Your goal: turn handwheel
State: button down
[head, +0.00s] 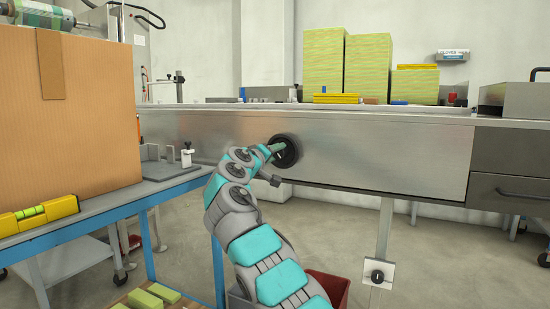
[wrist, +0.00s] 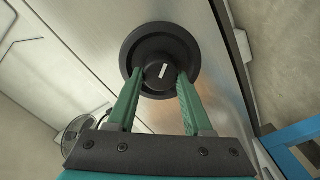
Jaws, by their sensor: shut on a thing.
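The handwheel (head: 285,151) is a black round wheel on the front of the long metal machine panel (head: 400,155). In the wrist view the handwheel (wrist: 160,42) faces me, with a raised hub and a short white mark on it. My gripper (head: 274,149) reaches the wheel from the left in the head view. In the wrist view the two green fingers of my gripper (wrist: 160,85) stand on either side of the hub and are shut on it. The white mark stands tilted slightly from upright in the wrist view.
A large cardboard box (head: 75,120) and a yellow spirit level (head: 40,214) are on the blue-framed table (head: 150,192) at left. A red bin (head: 328,287) is on the floor below. Stacks of green-yellow sheets (head: 323,62) stand on top of the machine. The panel right of the wheel is clear.

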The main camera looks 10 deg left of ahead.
jog(key=m, duration=0.5)
jog(key=shift+f+m, duration=0.1)
jog(key=shift+m, duration=0.2)
jog(key=m+p, duration=0.1)
jog(key=m, duration=0.4)
jog(key=shift+d, duration=0.15)
jog(key=shift+m, duration=0.3)
jog(key=shift+c, duration=1.5)
grip_release()
jog(key=v, duration=0.7)
jog(key=shift+s, duration=0.4)
